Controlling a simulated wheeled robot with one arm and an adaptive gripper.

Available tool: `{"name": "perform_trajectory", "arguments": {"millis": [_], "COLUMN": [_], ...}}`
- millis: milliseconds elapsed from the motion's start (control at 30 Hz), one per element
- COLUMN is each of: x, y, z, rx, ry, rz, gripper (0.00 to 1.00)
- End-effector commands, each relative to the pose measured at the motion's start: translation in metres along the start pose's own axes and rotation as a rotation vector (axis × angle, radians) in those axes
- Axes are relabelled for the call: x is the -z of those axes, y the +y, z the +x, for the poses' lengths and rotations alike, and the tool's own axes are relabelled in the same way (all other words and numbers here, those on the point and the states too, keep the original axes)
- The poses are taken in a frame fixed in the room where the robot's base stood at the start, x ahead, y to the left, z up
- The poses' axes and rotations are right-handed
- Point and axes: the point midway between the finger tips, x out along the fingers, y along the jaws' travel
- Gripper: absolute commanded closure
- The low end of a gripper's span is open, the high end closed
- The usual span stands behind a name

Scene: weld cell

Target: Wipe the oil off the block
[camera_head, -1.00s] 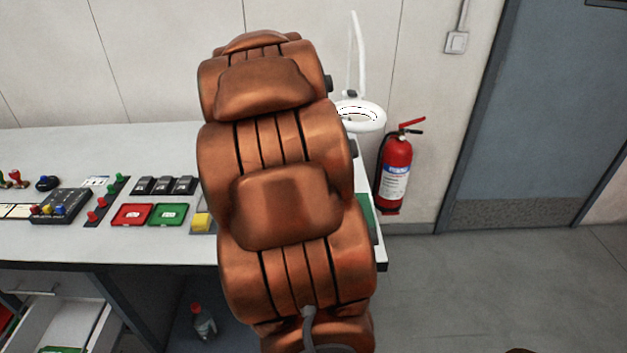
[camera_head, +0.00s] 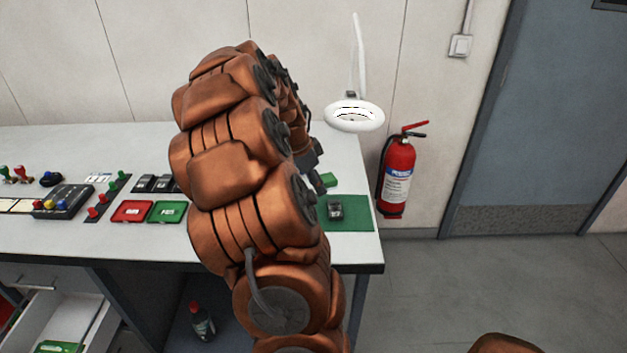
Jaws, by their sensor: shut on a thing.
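A small dark grey block (camera_head: 335,208) sits on a green mat (camera_head: 361,216) at the right end of the bench. Whether there is oil on it is too small to tell. My gripper (camera_head: 318,168) is partly hidden behind my arm, above and behind the block at the mat's back edge. It is shut on a small green piece (camera_head: 329,180), which looks like a cloth or pad. The green piece is apart from the block in the picture.
A white ring lamp (camera_head: 354,115) stands behind the mat. A red fire extinguisher (camera_head: 397,176) is beyond the bench's right end. A red tray (camera_head: 132,211), a green tray (camera_head: 166,212) and switch boxes lie left of my arm. A drawer (camera_head: 75,325) is open below.

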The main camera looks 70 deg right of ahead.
Motion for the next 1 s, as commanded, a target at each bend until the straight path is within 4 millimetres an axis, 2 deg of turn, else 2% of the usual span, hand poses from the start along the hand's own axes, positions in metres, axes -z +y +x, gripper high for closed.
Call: {"name": "perform_trajectory", "arguments": {"millis": [533, 1000], "x": [-0.017, -0.019], "y": [0.000, -0.001], "z": [0.044, 0.049], "rx": [0.000, 0.002], "ry": [0.000, 0.000], "rz": [-0.005, -0.004], "gripper": [1.00, 1.00]}}
